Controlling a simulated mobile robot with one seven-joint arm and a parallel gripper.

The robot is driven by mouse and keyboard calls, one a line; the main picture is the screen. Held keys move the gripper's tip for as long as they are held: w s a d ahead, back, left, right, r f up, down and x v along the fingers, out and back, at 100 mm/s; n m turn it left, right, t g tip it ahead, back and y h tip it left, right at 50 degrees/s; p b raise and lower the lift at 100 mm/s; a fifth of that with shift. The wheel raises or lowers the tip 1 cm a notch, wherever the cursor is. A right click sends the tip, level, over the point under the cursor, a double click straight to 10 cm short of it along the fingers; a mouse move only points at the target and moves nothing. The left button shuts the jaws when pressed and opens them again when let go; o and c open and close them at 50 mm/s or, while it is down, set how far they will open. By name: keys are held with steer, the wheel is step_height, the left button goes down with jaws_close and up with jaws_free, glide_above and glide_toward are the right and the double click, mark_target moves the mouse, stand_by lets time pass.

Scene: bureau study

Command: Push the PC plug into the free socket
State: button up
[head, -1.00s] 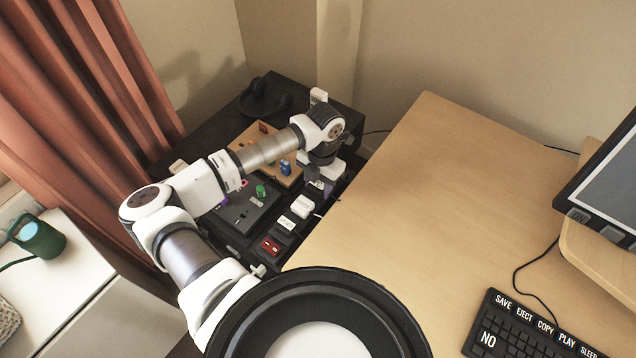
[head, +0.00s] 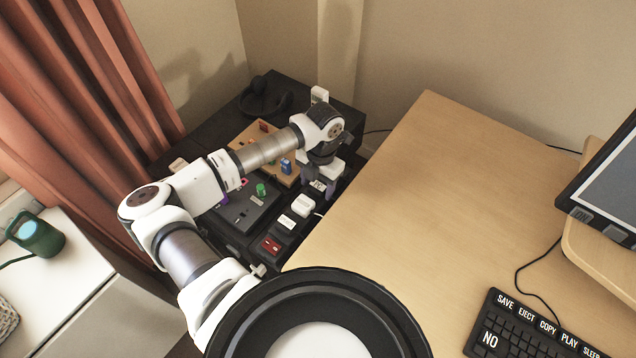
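A dark power strip (head: 284,233) runs along the left edge of the desk, with a red switch (head: 271,245) at its near end. Two white plugs (head: 302,205) (head: 287,222) sit in it. My gripper (head: 318,187) is over its far end, pointing down, with purple fingers on either side of a small pale-marked thing (head: 318,185). I cannot tell whether this is the PC plug, or whether the fingers touch it. The free socket cannot be made out; my wrist and fingers hide part of the far end.
Left of the strip are a dark board (head: 243,212) with a green piece and a wooden board (head: 258,136) with small coloured items. Headphones (head: 266,97) lie behind. The wooden desk (head: 400,190) to the right is largely bare, with a keyboard (head: 520,330) at its near right.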

steer(key=shift+s+d+f, duration=0.15)
steer(key=shift+s+d, duration=0.1)
steer(key=shift+d, duration=0.05)
steer(key=shift+r, duration=0.2)
step_height(320, 180, up, 14)
steer(key=w+b, duration=0.1)
steer(key=b, duration=0.2)
steer(key=shift+w+d+f, duration=0.15)
steer(key=shift+w+d, duration=0.15)
steer(key=shift+w, duration=0.05)
